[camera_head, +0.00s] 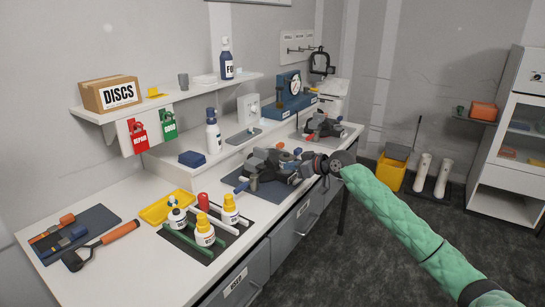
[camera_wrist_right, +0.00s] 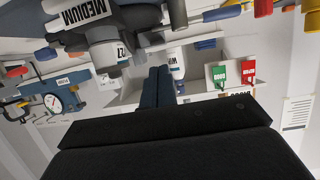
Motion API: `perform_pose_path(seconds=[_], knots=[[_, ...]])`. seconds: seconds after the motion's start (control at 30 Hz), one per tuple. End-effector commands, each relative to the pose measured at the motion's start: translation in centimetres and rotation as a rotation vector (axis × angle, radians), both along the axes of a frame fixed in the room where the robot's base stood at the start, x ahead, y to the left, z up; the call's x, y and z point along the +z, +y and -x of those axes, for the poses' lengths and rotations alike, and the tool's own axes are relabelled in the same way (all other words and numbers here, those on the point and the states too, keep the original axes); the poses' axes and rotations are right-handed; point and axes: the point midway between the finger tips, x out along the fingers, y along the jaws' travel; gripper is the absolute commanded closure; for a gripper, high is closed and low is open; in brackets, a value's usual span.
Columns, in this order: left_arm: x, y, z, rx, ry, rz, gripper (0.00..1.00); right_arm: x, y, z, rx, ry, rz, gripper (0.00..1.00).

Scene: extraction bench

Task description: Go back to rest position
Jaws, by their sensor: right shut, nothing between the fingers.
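My right arm, in a green sleeve, comes in from the lower right of the head view. My right gripper (camera_head: 310,164) is over the bench edge, beside and partly in front of a dark machine (camera_head: 262,160) on a grey mat; I cannot tell whether they touch. In the right wrist view, which is upside down, the two dark blue fingers (camera_wrist_right: 160,82) are together with nothing between them. A grey machine part labelled MEDIUM (camera_wrist_right: 85,15) shows close by at the top there. My left gripper is in neither view.
Bottles with yellow caps (camera_head: 205,225) stand on a dark mat at the front. A spray bottle (camera_head: 213,132) and a blue gauge press (camera_head: 290,95) are behind. A second machine (camera_head: 323,126) stands farther right. The floor (camera_head: 400,250) right of the bench is open.

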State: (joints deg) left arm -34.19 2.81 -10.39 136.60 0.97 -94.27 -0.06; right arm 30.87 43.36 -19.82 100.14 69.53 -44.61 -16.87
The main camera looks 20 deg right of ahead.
Motion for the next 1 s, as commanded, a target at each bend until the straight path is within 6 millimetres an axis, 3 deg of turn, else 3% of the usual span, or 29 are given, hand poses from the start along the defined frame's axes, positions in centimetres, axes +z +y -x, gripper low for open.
perform_pose_path(seconds=[0.27,0.43,0.63,0.83,1.0], knots=[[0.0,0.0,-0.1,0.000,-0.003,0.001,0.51,-0.9,0.0,0.4,-0.005,0.067,-0.002,1.00],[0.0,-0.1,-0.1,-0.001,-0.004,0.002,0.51,-2.8,-0.9,1.4,-0.042,0.158,0.126,1.00],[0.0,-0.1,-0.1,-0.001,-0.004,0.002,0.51,-2.3,-1.5,3.3,-0.110,0.193,0.307,1.00],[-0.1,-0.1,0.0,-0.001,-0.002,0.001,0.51,-1.0,-0.3,5.2,-0.189,0.190,0.430,1.00],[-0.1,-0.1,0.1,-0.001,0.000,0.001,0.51,-2.5,1.9,8.2,-0.256,0.209,0.500,1.00]])
